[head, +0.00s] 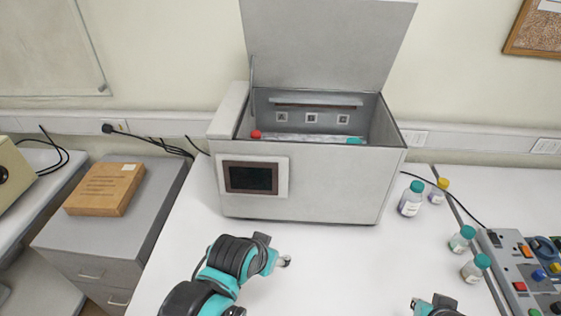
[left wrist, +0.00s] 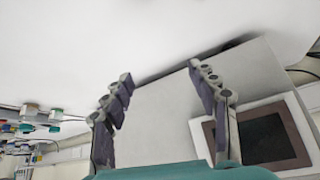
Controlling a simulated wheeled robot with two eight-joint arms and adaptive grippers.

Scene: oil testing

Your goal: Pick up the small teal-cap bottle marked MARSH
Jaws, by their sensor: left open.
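Two small teal-cap bottles stand upright on the right of the white table in the head view, a farther one (head: 462,239) and a nearer one (head: 475,268). A larger teal-cap bottle (head: 411,200) stands by the machine's right side. Their labels are too small to read, so I cannot tell which is marked MARSH. My left gripper (head: 284,261) is in front of the machine, well left of the bottles. In the left wrist view its fingers (left wrist: 162,75) are apart with nothing between them. My right arm shows only partly at the bottom edge; its fingers are not visible.
The grey machine (head: 310,190) has its lid up; a red cap (head: 256,135) and a teal cap (head: 354,141) show inside. A yellow-cap bottle (head: 438,192) stands behind the larger bottle. A control box with buttons (head: 520,268) is at far right. The table's front middle is clear.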

